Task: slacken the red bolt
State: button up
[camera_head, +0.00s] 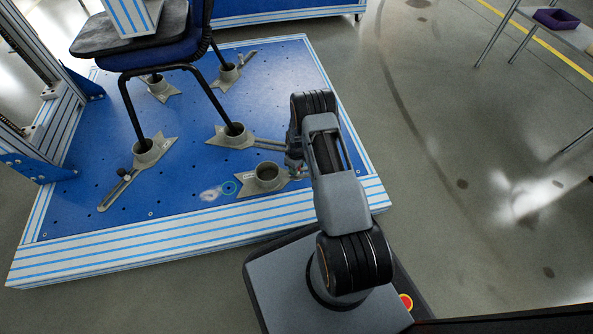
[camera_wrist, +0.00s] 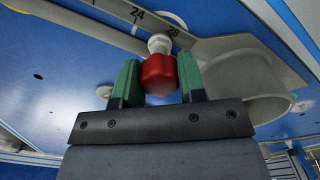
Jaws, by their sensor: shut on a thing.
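The red bolt (camera_wrist: 160,74) has a dark red head and a pale nut-like part beyond it. It sits by a grey bar (camera_wrist: 107,18) with a number scale, beside a round grey cup (camera_wrist: 262,82). My gripper (camera_wrist: 160,82) has green fingers on both sides of the red head and is shut on it. In the head view my gripper (camera_head: 296,166) is low over the blue platform, at the right of an empty grey cup clamp (camera_head: 250,181). My arm partly hides it there, and the bolt is too small to make out clearly.
A dark chair (camera_head: 165,53) stands on the blue platform (camera_head: 95,160), its legs in grey clamps, one of them (camera_head: 228,141) close to my gripper. A purple bin (camera_head: 556,19) rests on a table at the upper right. The floor right of the platform is open.

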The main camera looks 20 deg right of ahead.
jog(key=shift+n, duration=1.2)
jog(key=n, duration=0.4)
jog(key=o, duration=0.9)
jog(key=m, duration=0.4)
